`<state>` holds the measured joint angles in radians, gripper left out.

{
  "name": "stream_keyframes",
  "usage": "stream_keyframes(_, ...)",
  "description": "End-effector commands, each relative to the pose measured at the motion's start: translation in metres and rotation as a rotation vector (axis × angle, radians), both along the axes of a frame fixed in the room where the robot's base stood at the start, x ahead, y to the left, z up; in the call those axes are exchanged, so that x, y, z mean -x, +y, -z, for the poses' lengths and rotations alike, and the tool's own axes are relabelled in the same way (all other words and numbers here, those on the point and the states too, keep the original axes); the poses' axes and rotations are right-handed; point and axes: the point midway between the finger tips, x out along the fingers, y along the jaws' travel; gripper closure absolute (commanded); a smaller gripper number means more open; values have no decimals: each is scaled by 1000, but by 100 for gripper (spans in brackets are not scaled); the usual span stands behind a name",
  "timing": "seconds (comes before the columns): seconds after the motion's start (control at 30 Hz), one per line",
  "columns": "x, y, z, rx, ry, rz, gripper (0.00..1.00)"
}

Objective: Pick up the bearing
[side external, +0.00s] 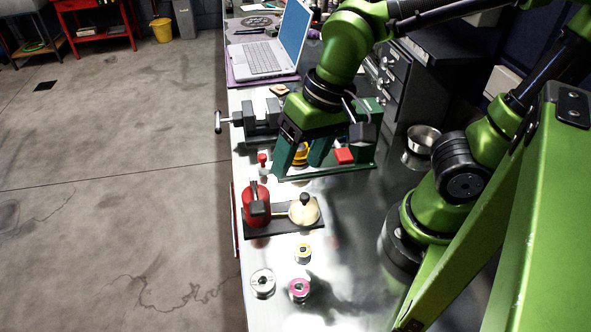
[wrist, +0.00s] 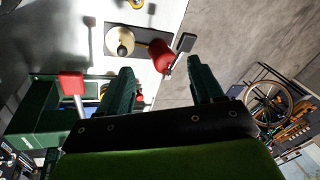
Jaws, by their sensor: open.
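I cannot tell for sure which round part is the bearing. In the side view, a small yellow-rimmed ring (side external: 303,252), a pale grey round part (side external: 262,282) and a pink-rimmed round part (side external: 299,289) stand apart on the near bench. Another yellow round thing (side external: 301,154) shows at the green stand, behind and between my fingers. My gripper (side external: 300,166) is open over the green stand, with nothing seen held. In the wrist view my gripper (wrist: 159,66) has its fingers wide apart. The yellow-rimmed ring shows at the top edge there (wrist: 136,3).
A dark board (side external: 283,220) with a red tool (side external: 256,203) and a cream round piece (side external: 304,212) lies near the stand (side external: 350,165). A vise (side external: 258,115) and laptop (side external: 270,50) are behind. A metal bowl (side external: 422,139) stands right.

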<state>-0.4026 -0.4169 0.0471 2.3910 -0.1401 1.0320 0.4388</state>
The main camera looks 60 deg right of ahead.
Motion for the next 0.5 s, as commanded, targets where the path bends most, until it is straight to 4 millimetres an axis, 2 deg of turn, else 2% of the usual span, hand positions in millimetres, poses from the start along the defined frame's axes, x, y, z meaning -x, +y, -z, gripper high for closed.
stream_keyframes(0.03, 7, 13, 8, 20, 73, 51, 34)
stream_keyframes(0.1, 15, 25, 17, 49, 155, 168, 34)
stream_keyframes(0.2, 24, 34, 24, 93, 232, 362, 34)
stream_keyframes(0.4, 26, 33, 22, 111, 279, 701, 34)
stream_keyframes(0.5, 28, 31, 23, 108, 290, 780, 34)
